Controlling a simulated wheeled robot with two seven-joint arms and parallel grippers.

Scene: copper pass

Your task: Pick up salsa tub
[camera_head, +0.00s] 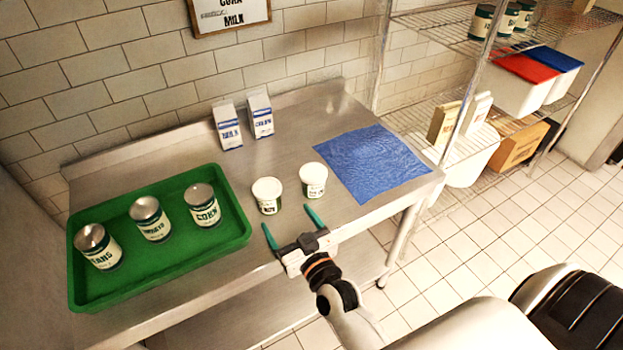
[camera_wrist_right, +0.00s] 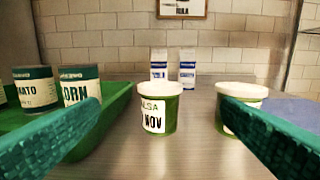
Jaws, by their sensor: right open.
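The salsa tub (camera_head: 267,196) is a white-lidded tub standing upright on the steel table, right of the green tray. My left gripper is not in view.
The green tray (camera_head: 243,237) holds three cans on the left. Two cartons (camera_head: 228,126) stand at the back of the table. A blue cloth (camera_head: 372,163) lies to the right. A wire shelf (camera_head: 455,131) with bins stands beyond. The table between the tubs and cartons is clear.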

